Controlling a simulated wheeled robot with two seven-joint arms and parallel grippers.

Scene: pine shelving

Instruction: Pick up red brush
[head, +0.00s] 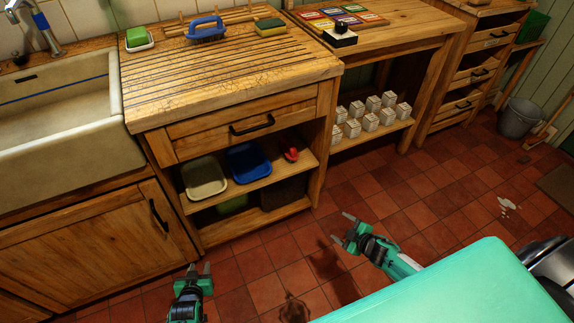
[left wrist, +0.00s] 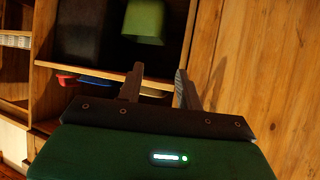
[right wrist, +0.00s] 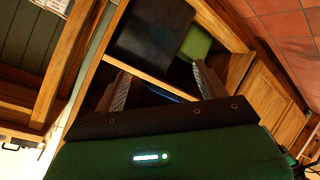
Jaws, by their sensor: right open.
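A small red object (head: 291,154), seemingly the red brush, sits at the right end of the cabinet's middle shelf (head: 262,180), beside a blue tray (head: 249,163). In the left wrist view a bit of red (left wrist: 66,79) shows at the shelf edge. My left gripper (head: 198,269) is open and empty, low in front of the cabinet; its fingers (left wrist: 159,70) are apart. My right gripper (head: 341,228) is open and empty over the floor, right of the cabinet; its fingers (right wrist: 160,72) are apart too. Neither touches the red object. Its handle cannot be made out.
A cream tray (head: 204,178) stands left of the blue one. A green box (head: 232,204) and a dark box (head: 283,194) fill the lower shelf. White boxes (head: 353,128) stand on the neighbouring shelf. The floor ahead is clear.

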